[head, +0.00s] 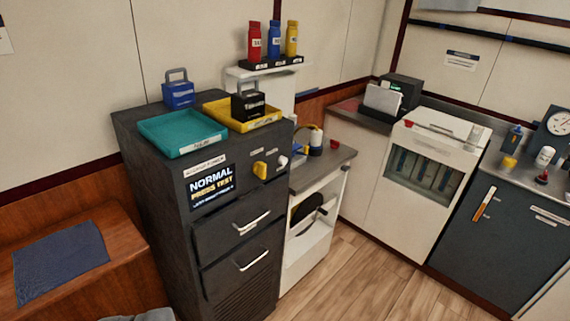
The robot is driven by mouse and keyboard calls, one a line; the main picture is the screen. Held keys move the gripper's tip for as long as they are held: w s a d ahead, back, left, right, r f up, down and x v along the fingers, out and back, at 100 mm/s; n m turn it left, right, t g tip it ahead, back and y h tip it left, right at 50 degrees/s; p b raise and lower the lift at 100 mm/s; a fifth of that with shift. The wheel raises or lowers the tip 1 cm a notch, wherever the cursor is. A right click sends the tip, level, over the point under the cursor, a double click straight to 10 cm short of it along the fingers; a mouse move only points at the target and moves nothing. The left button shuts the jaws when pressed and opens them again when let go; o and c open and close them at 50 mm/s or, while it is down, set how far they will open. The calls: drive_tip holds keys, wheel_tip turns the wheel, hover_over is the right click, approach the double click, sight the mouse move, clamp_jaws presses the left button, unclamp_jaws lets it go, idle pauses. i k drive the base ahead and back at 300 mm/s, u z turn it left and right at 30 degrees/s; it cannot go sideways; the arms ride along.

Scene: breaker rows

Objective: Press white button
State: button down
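The white button (283,161) is on the upper right of the dark cabinet's (205,240) front face. It is small and round and sticks out a little. A larger yellow knob (260,170) is just to its left. A display (212,187) further left reads "NORMAL" in white, with "PRESS TEST" in yellow below. My gripper's fingers do not show, and nothing touches the button.
Teal (182,132) and yellow (241,114) trays and a blue padlock-shaped block (178,92) are on the cabinet top. Two drawer handles (252,222) stick out below. A wooden bench (75,245) is at left. Wooden floor (355,285) is clear at front right.

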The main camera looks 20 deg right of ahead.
sight(283, 159)
drive_tip(key=u, duration=0.05)
drive_tip(key=k, duration=0.6)
drive_tip(key=z, duration=0.6)
drive_tip(key=i, duration=0.8)
drive_tip(key=z, duration=0.4)
drive_tip(key=i, duration=1.2)
drive_tip(key=u, duration=0.75)
